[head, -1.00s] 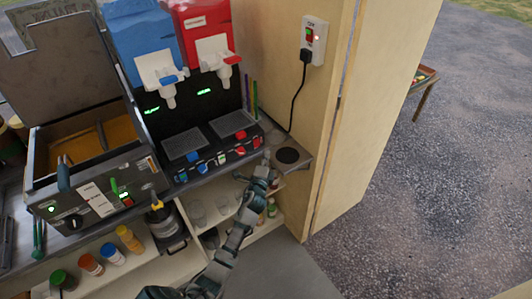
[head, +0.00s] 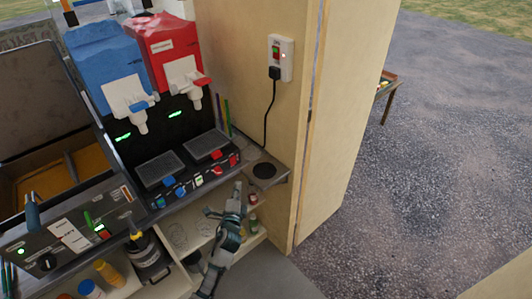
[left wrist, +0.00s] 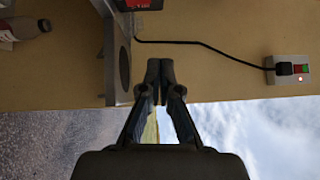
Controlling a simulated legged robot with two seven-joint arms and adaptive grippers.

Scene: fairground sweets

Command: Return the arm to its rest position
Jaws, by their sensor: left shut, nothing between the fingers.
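My left arm comes up from the bottom of the head view. Its gripper (head: 238,188) is in front of the counter's edge, near the small right end of the counter. In the left wrist view the two dark fingers (left wrist: 160,70) are together with nothing between them. The fingers look clear of the wall and the counter in that view. My right gripper is not in view.
The slush machine (head: 180,170) with blue and red tanks stands on the counter. A switched socket (head: 281,58) with a black cable is on the wall. Shelves below hold jars and bottles. Open gravel lies right.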

